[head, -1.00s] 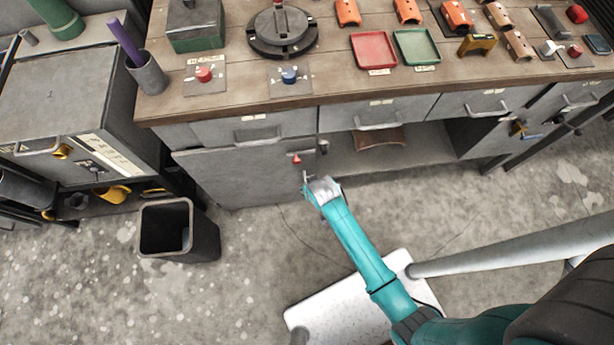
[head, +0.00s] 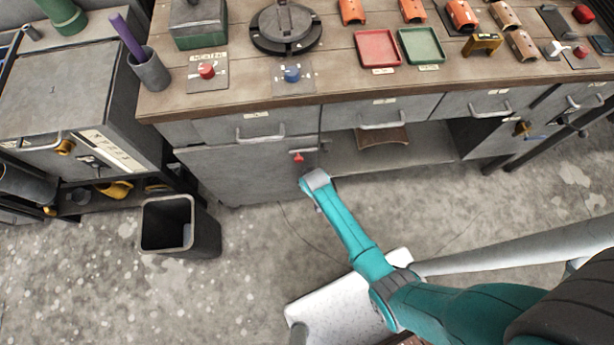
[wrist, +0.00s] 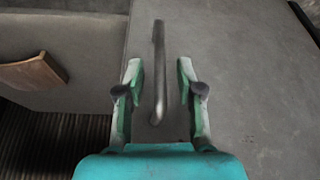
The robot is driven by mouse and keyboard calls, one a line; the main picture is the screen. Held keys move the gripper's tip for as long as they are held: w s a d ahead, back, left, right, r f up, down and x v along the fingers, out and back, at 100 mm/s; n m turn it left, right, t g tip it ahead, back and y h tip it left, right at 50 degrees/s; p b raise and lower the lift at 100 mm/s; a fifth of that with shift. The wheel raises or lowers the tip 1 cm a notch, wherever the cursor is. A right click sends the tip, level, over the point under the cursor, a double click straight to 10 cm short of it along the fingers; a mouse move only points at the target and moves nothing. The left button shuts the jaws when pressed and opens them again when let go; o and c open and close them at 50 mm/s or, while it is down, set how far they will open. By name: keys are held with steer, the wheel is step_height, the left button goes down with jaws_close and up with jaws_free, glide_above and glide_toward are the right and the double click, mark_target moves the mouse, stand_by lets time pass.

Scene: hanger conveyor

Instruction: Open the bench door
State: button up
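The bench door (head: 235,176) is a grey panel at the left under the bench, and it looks shut. It also fills the right of the wrist view (wrist: 240,75). Its handle (wrist: 158,75) is a grey upright bar, hidden behind my gripper in the head view. My gripper (wrist: 159,82) is open, one finger at each side of the bar in the picture, with a gap on both sides. I cannot tell how deep the bar sits between the fingers. In the head view my gripper (head: 313,181) is at the door's right edge, below a red knob (head: 298,157).
An open shelf with a brown curved piece (head: 382,137) is right of the door. A black bin (head: 180,228) stands on the floor in front of the door's left side. Drawers (head: 252,128) with bar handles are above. The floor between bin and gripper is clear.

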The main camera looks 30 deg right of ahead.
steer(key=shift+w+f, duration=0.15)
steer(key=shift+f, duration=0.2)
jaws_close()
